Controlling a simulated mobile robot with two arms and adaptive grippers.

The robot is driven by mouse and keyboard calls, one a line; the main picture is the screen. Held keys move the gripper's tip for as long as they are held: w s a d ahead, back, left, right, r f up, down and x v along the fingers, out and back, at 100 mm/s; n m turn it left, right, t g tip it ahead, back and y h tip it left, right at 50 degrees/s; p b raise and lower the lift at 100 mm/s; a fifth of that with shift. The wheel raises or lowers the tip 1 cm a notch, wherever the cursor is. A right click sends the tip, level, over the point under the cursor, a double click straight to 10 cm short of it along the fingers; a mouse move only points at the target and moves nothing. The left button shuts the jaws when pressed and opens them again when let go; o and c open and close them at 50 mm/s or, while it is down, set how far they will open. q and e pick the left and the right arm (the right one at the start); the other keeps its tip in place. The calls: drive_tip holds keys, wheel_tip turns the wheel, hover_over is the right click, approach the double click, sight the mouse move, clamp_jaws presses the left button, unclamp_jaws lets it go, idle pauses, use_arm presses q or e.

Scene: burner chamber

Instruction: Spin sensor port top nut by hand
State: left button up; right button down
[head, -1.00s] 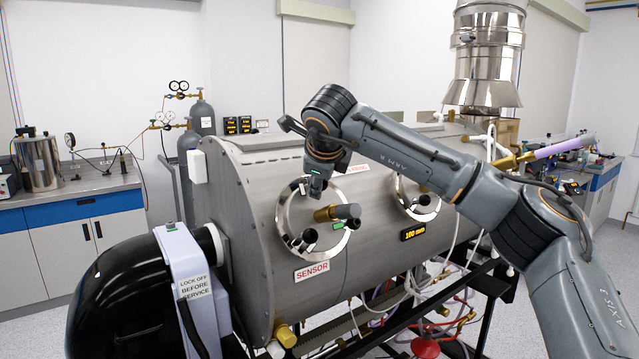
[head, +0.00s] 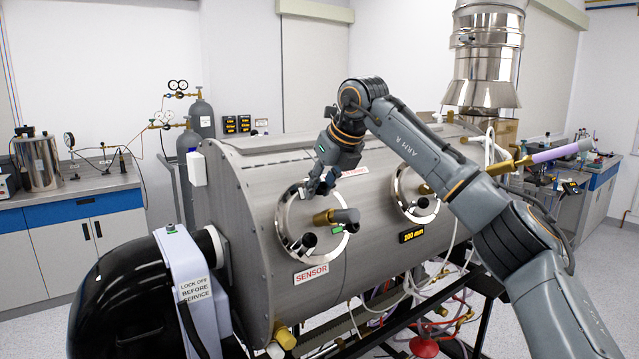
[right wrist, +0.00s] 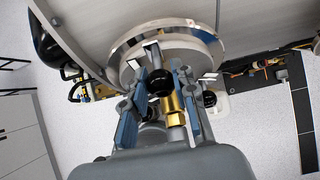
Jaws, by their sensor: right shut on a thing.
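The sensor port (head: 284,222) is a round silver flange on the side of the grey chamber, above the red SENSOR label (head: 311,273). My right gripper (head: 318,187) is at the flange's upper edge, shut on the black top nut, which it mostly hides in the head view. In the right wrist view the black top nut (right wrist: 160,82) shows between the blue-sided fingers. Below the gripper, a brass fitting (head: 324,217) with a grey end sticks out from the port. A lower dark nut (head: 308,240) is clear of the gripper. My left gripper is out of view.
A second round port (head: 420,203) sits to the right, with a 100 mm display (head: 412,234) below it. A black dome (head: 125,300) with a lock-off sign stands at the front left. Hoses and a dark frame lie below the chamber. Floor at the left is clear.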

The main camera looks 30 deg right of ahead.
drive_tip(key=m+y, duration=0.2)
drive_tip(key=m, duration=0.1)
drive_tip(key=shift+d+m+y+p, duration=0.15)
drive_tip(key=shift+m+y+p, duration=0.15)
drive_tip(key=shift+m, duration=0.1)
idle(0.5)
drive_tip(key=c, duration=1)
unclamp_jaws()
drive_tip(key=shift+c, duration=0.2)
drive_tip(key=shift+r, duration=0.1)
drive_tip(key=v, duration=1.2)
